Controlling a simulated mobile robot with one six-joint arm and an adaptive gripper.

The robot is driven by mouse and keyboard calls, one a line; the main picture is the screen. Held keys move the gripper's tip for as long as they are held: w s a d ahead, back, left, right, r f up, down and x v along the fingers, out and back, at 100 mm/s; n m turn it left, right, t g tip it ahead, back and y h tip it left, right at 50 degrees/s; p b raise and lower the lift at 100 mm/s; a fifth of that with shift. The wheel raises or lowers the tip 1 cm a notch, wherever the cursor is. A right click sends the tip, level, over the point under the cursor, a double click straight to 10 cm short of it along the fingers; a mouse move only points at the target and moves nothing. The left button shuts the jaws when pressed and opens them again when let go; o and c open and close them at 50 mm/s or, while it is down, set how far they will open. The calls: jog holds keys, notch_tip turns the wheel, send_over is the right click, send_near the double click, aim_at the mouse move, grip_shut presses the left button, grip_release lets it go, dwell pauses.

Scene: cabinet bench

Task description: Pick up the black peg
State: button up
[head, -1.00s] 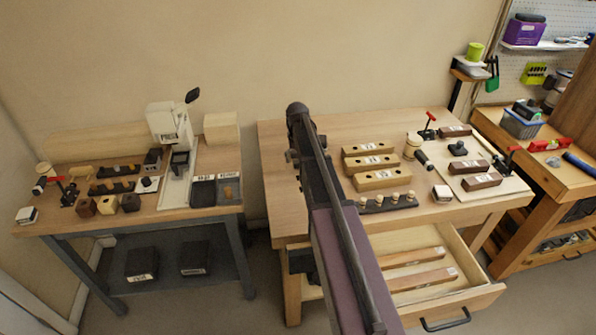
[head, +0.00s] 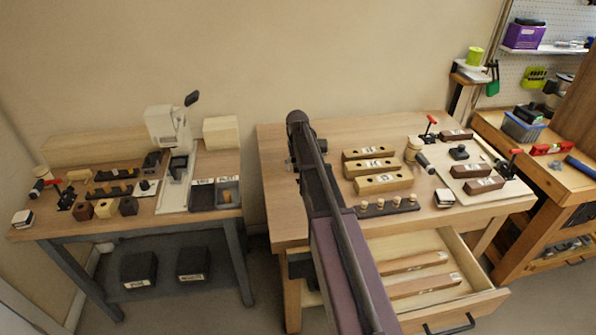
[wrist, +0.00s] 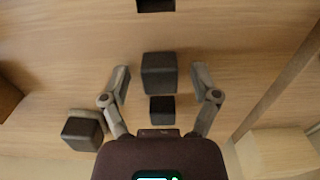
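In the wrist view, my gripper (wrist: 160,72) is open, its two grey fingers spread wide over a wooden surface. A dark block (wrist: 158,73) lies between the fingertips with a gap on each side. A smaller dark square piece (wrist: 162,108) sits just below it, nearer my palm. Another dark block (wrist: 82,132) lies outside the left finger. I cannot tell for certain which of these is the black peg. In the head view, my arm reaches over the left part of the middle bench (head: 275,205) and mostly hides my gripper and what lies beneath it.
Three light wooden blocks (head: 384,183) and a dark strip with light pegs (head: 388,206) stand right of my arm. A drawer (head: 470,300) is open below the bench. A second table (head: 95,228) with small parts and a white press (head: 170,150) stands left.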

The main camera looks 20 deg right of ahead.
grip_shut()
notch_tip(320, 180, up, 10)
jog(key=p, duration=1)
dwell(0.8)
